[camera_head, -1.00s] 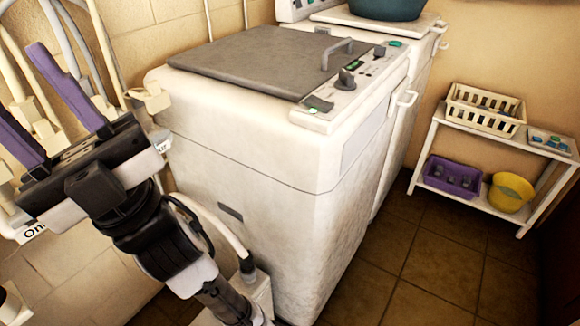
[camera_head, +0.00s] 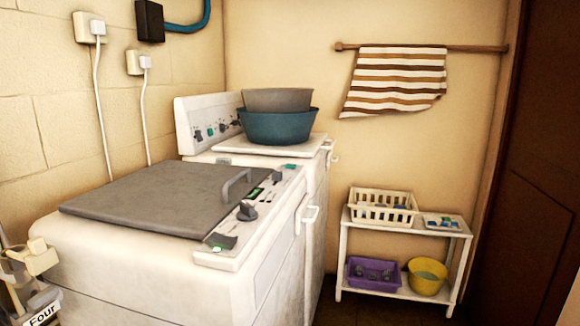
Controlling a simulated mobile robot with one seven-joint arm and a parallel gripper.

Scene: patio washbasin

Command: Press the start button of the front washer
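The front washer (camera_head: 150,262) is a white top-loading machine at the lower left, with a grey lid (camera_head: 150,197) that is shut and has a grey handle. Its control panel (camera_head: 262,215) runs along the right side of the top. The panel carries a dark knob (camera_head: 246,211), a small green display, small dark buttons, a green button (camera_head: 291,167) at the far end and a dark piece with a green mark (camera_head: 220,242) at the near end. I cannot read which one is the start button. My gripper is outside the view.
A second white washer (camera_head: 317,170) stands behind, with a teal basin (camera_head: 275,126) and a grey basin (camera_head: 277,99) stacked on it. A striped towel (camera_head: 397,80) hangs above. A white tap-like fitting (camera_head: 38,260) is at lower left.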

